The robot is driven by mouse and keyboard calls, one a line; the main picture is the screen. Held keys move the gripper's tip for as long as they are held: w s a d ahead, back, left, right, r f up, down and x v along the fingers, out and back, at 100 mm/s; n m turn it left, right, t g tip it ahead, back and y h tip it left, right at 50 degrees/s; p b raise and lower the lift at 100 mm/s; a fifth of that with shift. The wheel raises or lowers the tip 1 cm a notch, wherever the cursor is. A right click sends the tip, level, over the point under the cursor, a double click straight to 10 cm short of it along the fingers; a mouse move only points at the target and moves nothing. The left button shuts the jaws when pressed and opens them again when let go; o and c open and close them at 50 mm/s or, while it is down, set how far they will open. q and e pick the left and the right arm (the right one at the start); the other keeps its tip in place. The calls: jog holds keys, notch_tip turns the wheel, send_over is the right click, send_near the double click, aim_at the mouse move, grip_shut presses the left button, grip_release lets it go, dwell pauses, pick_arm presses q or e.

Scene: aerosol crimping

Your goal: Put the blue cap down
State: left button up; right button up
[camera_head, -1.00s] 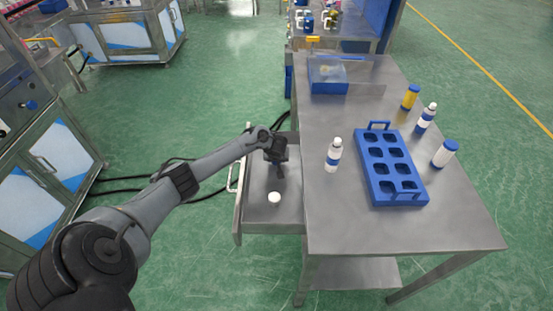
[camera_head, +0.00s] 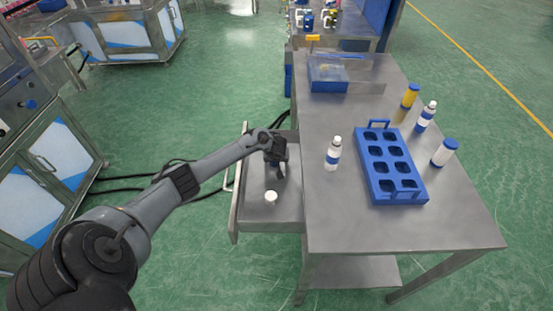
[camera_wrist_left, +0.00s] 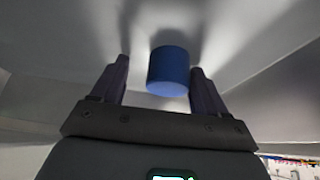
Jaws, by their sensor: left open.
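The blue cap (camera_wrist_left: 168,72) shows in the left wrist view between the two fingers of my left gripper (camera_wrist_left: 160,85). The fingers are spread. A clear gap lies between the left finger and the cap; the right finger is very close to it, and I cannot tell whether it touches. In the head view my left gripper (camera_head: 281,172) points down into the open metal drawer (camera_head: 262,218) at the table's left side. The blue cap is hidden there by the gripper. My right gripper is not in view.
A white cap (camera_head: 271,197) lies in the drawer nearer the front. On the table (camera_head: 340,225) stand a white bottle (camera_head: 334,154), a blue rack (camera_head: 390,165) with empty holes, a yellow bottle (camera_head: 410,96) and two more white bottles. A blue bin (camera_head: 328,78) stands at the back.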

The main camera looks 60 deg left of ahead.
pick_arm(q)
jog(key=shift+r, duration=0.2)
jog(key=p+v, duration=0.6)
jog(key=v, duration=0.6)
jog(key=shift+r, duration=0.35)
jog(key=shift+d+r, duration=0.1)
